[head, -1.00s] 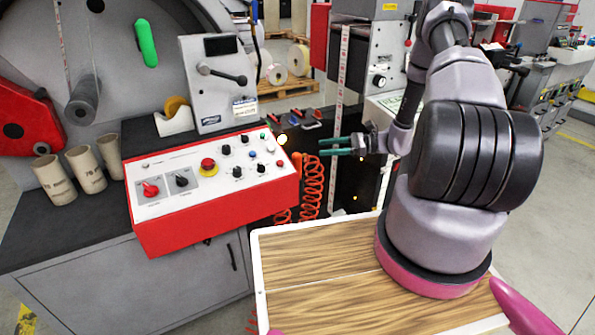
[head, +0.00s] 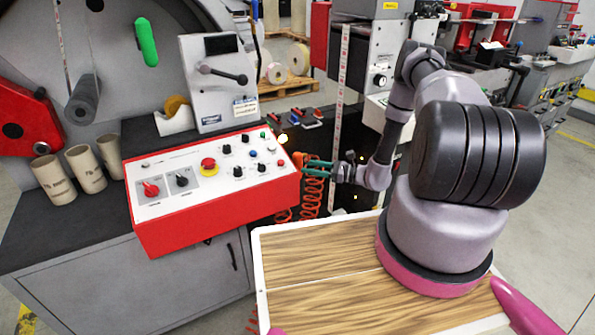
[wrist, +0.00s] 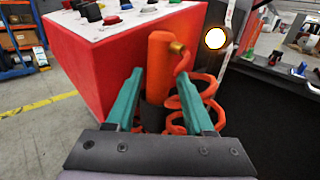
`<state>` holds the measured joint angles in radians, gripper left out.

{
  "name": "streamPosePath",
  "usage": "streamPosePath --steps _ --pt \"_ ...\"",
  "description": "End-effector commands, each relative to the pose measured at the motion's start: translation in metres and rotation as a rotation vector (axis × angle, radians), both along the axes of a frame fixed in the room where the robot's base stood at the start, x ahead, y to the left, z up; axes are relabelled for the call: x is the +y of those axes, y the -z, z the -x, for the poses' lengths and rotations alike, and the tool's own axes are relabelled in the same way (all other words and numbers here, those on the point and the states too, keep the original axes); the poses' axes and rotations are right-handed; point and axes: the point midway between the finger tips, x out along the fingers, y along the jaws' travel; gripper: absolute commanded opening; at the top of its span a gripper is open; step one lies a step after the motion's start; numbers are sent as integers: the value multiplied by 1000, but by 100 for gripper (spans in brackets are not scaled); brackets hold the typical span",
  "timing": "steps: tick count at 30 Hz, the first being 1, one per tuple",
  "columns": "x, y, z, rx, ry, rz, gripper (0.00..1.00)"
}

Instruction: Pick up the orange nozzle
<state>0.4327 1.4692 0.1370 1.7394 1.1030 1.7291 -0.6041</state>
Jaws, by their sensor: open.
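The orange nozzle (wrist: 160,65) stands upright in the wrist view, with a brass fitting near its top and a dark lower part. An orange coiled hose (wrist: 190,105) hangs beside and behind it; the coils also show in the head view (head: 312,190). My gripper (head: 308,167) has two teal fingers and is at the right end of the red control box. In the wrist view my gripper (wrist: 168,80) is open, with the nozzle showing between its fingers. I cannot tell whether either finger touches it. In the head view the nozzle is mostly hidden by the fingers.
The red control box (head: 215,212) with knobs and buttons is close on the left of my gripper. A wooden-topped surface (head: 320,275) is below my arm.

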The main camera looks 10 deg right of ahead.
Motion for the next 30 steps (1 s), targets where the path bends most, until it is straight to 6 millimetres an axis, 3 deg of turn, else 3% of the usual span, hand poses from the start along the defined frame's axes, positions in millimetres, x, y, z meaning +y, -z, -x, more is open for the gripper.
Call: streamPosePath --steps 6,14,15,19,30 --pt "27 0 -13 0 -2 0 53" --pt "31 0 -16 0 0 0 53" --pt "31 0 -16 0 0 0 49" --pt "31 0 -16 0 0 0 0" --pt "31 -4 -16 -1 0 0 0"
